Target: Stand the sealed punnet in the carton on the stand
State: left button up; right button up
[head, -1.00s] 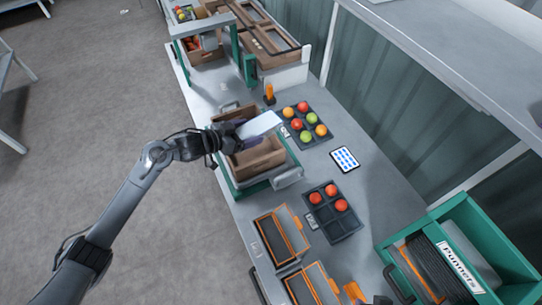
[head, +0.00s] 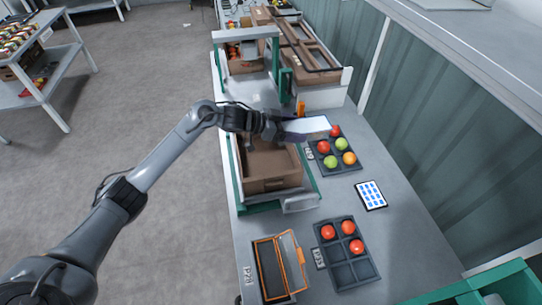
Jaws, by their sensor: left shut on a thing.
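The sealed punnet (head: 308,125) has a pale, flat top and a dark side. My left gripper (head: 276,125) is shut on its left end and holds it in the air. The punnet shows over the far right corner of the open brown carton (head: 270,185), overlapping the upper edge of the tomato tray behind it. The carton sits on the green and grey stand (head: 300,203); the part of its inside that shows looks empty. My left forearm and gripper hide the carton's far edge. My right gripper is not in view.
A dark tray (head: 325,165) with red, green and orange tomatoes lies right of the carton. A white tablet (head: 371,195), another tray with red tomatoes (head: 357,272) and an open orange-edged punnet (head: 268,270) lie nearer. A green frame (head: 285,85) stands behind.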

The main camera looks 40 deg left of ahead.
pick_arm(q)
jog(key=shift+a+f, duration=0.3)
jog(key=shift+a, duration=0.05)
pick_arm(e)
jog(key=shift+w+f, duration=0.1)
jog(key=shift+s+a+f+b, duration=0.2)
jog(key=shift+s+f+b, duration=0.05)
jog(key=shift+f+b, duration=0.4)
pick_arm(q)
jog(key=shift+s+a+f, duration=0.65)
jog(key=shift+a+f, duration=1)
jog(key=shift+f, duration=0.05)
jog(key=shift+s+a+f, duration=0.6)
jog(key=shift+a+f, duration=1.05)
jog(key=shift+f, duration=0.1)
jog(key=shift+s+a+f, duration=0.65)
jog(key=shift+a+f, duration=1)
jog(key=shift+f, duration=0.05)
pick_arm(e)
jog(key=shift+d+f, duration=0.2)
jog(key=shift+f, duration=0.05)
pick_arm(q)
jog(key=shift+b, duration=0.3)
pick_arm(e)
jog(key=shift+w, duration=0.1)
pick_arm(q)
jog(key=shift+f, duration=0.55)
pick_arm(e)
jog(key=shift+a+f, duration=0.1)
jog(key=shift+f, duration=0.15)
